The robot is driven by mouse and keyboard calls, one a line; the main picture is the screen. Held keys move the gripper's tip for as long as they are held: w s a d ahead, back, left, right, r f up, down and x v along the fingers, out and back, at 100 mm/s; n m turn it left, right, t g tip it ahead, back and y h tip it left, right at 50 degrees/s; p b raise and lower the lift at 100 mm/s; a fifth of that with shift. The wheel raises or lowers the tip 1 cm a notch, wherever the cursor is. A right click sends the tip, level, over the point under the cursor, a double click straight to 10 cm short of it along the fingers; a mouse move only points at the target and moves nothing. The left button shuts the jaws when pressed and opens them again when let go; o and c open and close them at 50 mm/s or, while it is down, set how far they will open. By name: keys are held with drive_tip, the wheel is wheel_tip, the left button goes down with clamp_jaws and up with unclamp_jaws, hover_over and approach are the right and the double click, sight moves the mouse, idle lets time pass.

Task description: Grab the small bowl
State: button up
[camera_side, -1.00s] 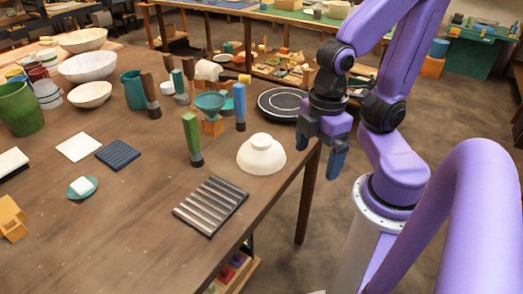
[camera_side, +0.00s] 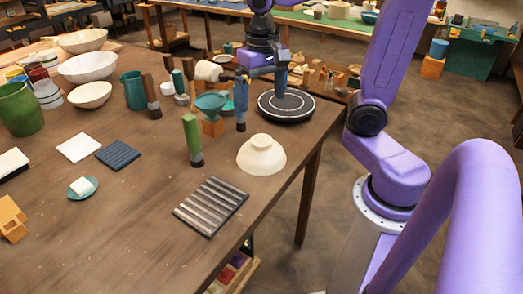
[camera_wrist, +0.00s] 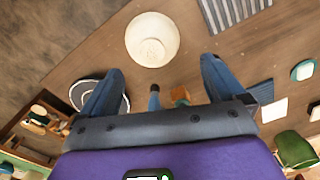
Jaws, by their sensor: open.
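A small cream bowl (camera_side: 261,157) sits upside down on the table near its right edge, its foot ring facing up. In the wrist view the same bowl (camera_wrist: 152,40) lies beyond the fingertips, near the top middle. My gripper (camera_side: 261,88) is over the back right of the table, behind the bowl and higher than it. A small teal bowl (camera_side: 211,102) rests on an orange block, left of my gripper. Larger pale bowls (camera_side: 88,67) stand at the far left.
A ridged grey mat (camera_side: 211,206) lies in front of the cream bowl. A green-handled brush (camera_side: 192,138) and a blue-handled brush (camera_side: 240,108) stand upright nearby. A dark round disc (camera_side: 286,106) lies at the table's back right. Bare table lies left of the ridged mat.

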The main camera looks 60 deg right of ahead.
drive_tip(key=w+d+r+m, duration=0.2)
drive_tip(key=w+d+m, duration=0.1)
drive_tip(key=m, duration=0.1)
hover_over(261, 140)
drive_tip(key=shift+m, duration=0.3)
wheel_tip(261, 140, down, 12)
drive_tip(key=shift+w+a+f, duration=0.1)
drive_tip(key=shift+a+f, duration=0.05)
drive_tip(key=shift+f, duration=0.05)
drive_tip(key=f, duration=0.3)
drive_tip(key=shift+s+d+f, duration=0.2)
drive_tip(key=shift+s+f, duration=0.05)
drive_tip(key=shift+f, duration=0.85)
drive_tip(key=shift+w, duration=0.1)
drive_tip(key=c, duration=1.7)
